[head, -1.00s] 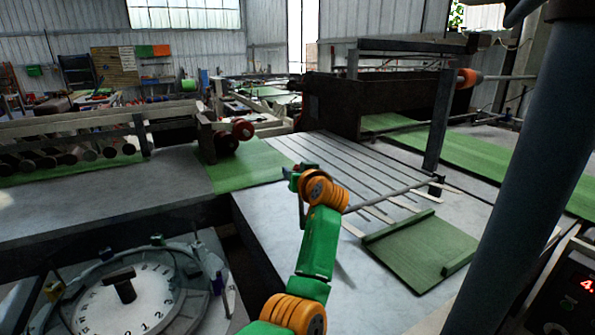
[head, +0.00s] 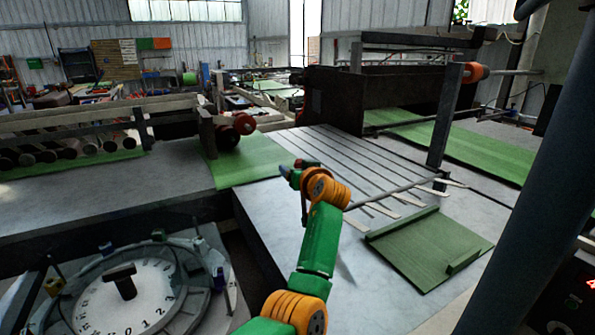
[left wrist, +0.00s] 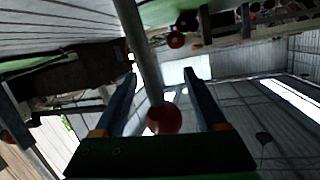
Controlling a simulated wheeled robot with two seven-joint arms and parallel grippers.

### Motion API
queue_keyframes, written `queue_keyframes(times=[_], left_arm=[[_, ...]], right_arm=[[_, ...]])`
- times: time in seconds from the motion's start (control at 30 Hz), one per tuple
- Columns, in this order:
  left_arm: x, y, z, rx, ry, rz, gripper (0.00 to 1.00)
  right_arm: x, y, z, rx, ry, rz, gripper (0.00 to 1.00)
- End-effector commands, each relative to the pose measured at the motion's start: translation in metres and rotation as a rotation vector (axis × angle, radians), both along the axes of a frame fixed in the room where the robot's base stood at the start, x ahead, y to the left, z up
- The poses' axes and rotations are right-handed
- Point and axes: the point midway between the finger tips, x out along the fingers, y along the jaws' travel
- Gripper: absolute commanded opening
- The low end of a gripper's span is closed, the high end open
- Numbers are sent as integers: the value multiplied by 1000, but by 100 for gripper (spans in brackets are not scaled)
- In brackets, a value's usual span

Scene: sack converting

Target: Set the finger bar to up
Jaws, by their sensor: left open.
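The finger bar (head: 392,195) is a thin grey rod across the pale table, with several flat pale fingers along it, lying low near the tabletop. My left gripper (head: 294,171) is at the left of the bar, above the table. In the left wrist view the gripper (left wrist: 160,76) is open. A grey rod (left wrist: 142,45) ending in a red knob (left wrist: 163,118) shows between its two blue fingers. The jaws do not look closed on it. The rod's link to the finger bar is hidden by my arm in the head view. My right gripper is not in view.
A green sheet with raised strips (head: 425,248) lies right of my arm. A dark machine frame (head: 335,98) stands behind the bar. A round numbered dial (head: 130,300) is at the lower left. Red rollers (head: 243,124) stand over a green sheet at the left.

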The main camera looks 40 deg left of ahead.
Motion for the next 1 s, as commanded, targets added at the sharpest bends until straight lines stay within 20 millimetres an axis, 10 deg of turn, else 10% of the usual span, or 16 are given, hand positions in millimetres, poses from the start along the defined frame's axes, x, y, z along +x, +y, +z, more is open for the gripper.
queue_keyframes(times=[0.4,1.0], left_arm=[[-34,-50,10,-3,1,0,73],[-37,-53,14,-4,3,1,73]], right_arm=[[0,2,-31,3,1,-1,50],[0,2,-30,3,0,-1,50]])
